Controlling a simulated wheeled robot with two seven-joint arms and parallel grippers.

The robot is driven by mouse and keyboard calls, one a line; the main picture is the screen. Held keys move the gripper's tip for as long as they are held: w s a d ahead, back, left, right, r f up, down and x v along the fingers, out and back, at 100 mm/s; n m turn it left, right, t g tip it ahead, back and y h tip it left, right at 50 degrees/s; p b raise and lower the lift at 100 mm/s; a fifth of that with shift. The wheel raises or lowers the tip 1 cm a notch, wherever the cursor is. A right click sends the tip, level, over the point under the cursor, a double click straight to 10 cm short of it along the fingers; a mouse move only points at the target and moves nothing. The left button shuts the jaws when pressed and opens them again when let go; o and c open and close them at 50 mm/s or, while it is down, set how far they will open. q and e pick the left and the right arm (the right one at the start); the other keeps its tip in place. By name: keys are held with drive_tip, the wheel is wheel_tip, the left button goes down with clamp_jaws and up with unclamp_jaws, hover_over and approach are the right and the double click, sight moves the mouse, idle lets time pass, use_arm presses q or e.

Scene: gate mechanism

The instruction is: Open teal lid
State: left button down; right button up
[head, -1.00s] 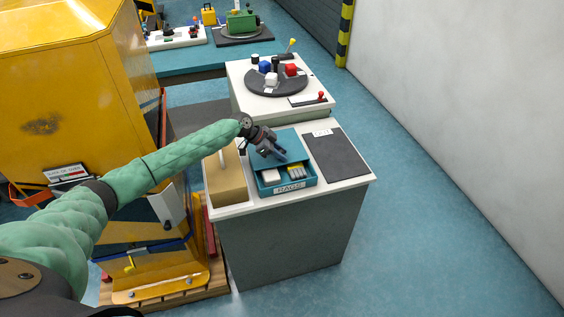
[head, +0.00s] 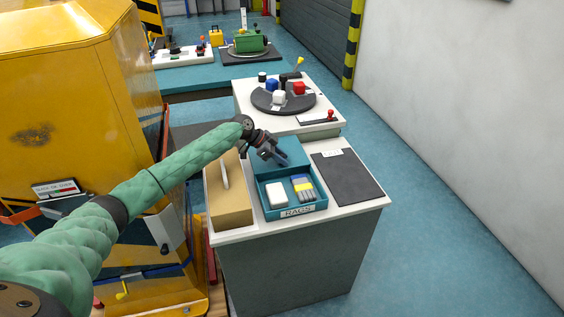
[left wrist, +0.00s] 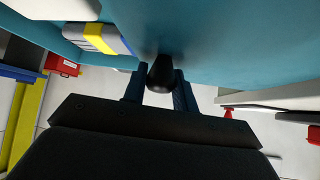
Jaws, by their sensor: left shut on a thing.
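The teal box (head: 297,212) labelled RAGS stands on the white-topped cabinet. Its front part is uncovered and shows a white block (head: 277,194) and a grey-and-yellow striped item (head: 303,188). The teal lid (head: 291,153) covers the back part, and it fills the top of the left wrist view (left wrist: 220,40). My left gripper (head: 282,158) is over the lid. In the left wrist view its fingers (left wrist: 160,88) are shut on a black knob (left wrist: 160,72) on the lid. My right gripper is not in view.
A tan box (head: 231,200) with a pale upright piece stands left of the teal box. A dark mat (head: 346,178) lies to the right. Behind is a round dark turntable (head: 283,100) with coloured blocks. A yellow machine (head: 70,90) stands at left; the floor at right is clear.

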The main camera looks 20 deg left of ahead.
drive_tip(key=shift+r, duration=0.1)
use_arm(q)
drive_tip(key=c, duration=1.1)
unclamp_jaws()
drive_tip(key=shift+c, duration=0.2)
drive_tip(key=shift+s+a+r, duration=0.15)
drive_tip(key=shift+a+r, duration=0.15)
drive_tip(key=shift+r, duration=0.05)
drive_tip(key=p+v, duration=0.1)
drive_tip(key=v, duration=0.5)
drive_tip(key=shift+s+a+r, duration=0.1)
drive_tip(key=shift+a+r, duration=0.15)
drive_tip(key=shift+r, duration=0.1)
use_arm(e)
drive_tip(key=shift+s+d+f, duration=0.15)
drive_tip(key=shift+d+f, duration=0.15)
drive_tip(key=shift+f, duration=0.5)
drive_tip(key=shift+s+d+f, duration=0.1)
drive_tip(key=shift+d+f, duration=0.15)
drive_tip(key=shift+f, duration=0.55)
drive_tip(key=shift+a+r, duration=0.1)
